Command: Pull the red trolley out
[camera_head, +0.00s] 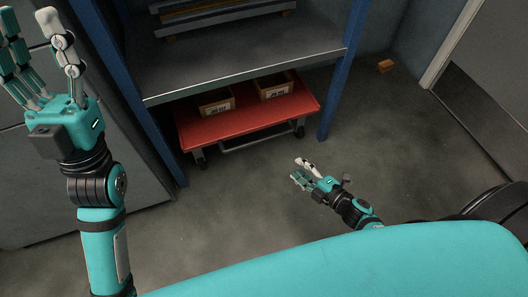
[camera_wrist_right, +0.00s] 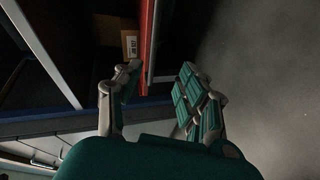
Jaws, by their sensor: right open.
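The red trolley (camera_head: 250,122) stands low under the grey shelf, between two blue posts, with its front edge facing me. Its rear part is hidden by the shelf. Dark wheels and a low bar show beneath it. My right gripper (camera_head: 299,170) is open and empty, in front of the trolley near its right end, apart from it. In the right wrist view the trolley's red edge (camera_wrist_right: 147,45) runs past the open fingers (camera_wrist_right: 158,85). My left gripper (camera_head: 28,18) is raised at the upper left, open and empty, away from the trolley.
Two cardboard boxes (camera_head: 216,104) (camera_head: 274,86) sit on the trolley. The blue post (camera_head: 341,75) stands at its right and another (camera_head: 155,135) at its left. The grey floor (camera_head: 250,205) in front is clear. A small brown block (camera_head: 385,66) lies by the far wall.

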